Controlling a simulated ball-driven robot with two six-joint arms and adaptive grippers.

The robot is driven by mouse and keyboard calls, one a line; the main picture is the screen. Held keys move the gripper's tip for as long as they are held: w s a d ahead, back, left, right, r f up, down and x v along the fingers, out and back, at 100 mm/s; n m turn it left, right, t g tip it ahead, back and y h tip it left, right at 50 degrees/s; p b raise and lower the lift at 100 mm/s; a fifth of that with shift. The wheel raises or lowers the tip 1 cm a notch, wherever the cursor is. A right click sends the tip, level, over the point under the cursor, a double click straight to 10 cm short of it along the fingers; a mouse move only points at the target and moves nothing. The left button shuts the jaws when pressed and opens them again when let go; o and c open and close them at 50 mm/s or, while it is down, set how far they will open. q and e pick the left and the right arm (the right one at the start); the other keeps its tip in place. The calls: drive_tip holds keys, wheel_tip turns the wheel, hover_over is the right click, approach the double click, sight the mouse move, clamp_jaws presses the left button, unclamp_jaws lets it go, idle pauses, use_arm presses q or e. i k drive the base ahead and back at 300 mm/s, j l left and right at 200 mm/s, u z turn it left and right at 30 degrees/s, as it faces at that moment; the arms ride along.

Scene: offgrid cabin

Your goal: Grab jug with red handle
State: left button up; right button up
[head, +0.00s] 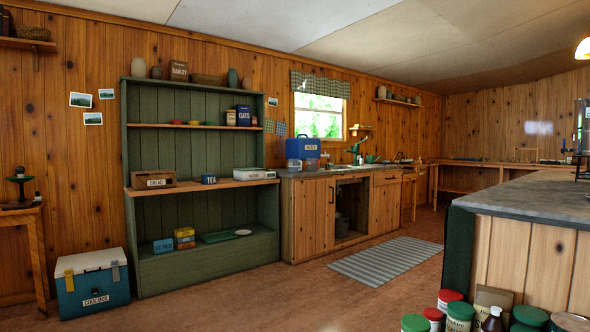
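I cannot make out a jug with a red handle in the head view. Neither of my grippers is in view.
A green shelf unit (129,240) with boxes and tins stands at the left, a blue cool box (92,288) on the floor beside it. A grey-topped counter (530,200) fills the right, with several lidded jars (459,318) low in front. A striped rug (387,260) lies on open floor.

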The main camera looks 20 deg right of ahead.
sight(312, 164)
drive_tip(key=i+l, duration=0.1)
drive_tip(key=i, duration=0.35)
drive_tip(key=i+u, duration=0.15)
drive_tip(key=i, duration=0.35)
drive_tip(key=i+l, duration=0.2)
drive_tip(key=i, duration=0.25)
drive_tip(key=i+l+u, duration=0.1)
drive_tip(key=i, duration=0.35)
drive_tip(key=i+z, duration=0.15)
drive_tip(key=i, duration=0.3)
drive_tip(key=i+j+z, duration=0.15)
drive_tip(key=i, duration=0.3)
drive_tip(key=i+j+z, duration=0.15)
drive_tip(key=i, duration=0.3)
drive_tip(key=i+l+z, duration=0.2)
drive_tip(key=i+z, duration=0.3)
drive_tip(key=i+j+z, duration=0.1)
drive_tip(key=i+z, duration=0.35)
drive_tip(key=i, duration=0.2)
drive_tip(key=i+u, duration=0.1)
drive_tip(key=i, duration=0.5)
drive_tip(key=i+l, duration=0.1)
drive_tip(key=i, duration=0.5)
drive_tip(key=i+l+u, duration=0.15)
drive_tip(key=i, duration=0.45)
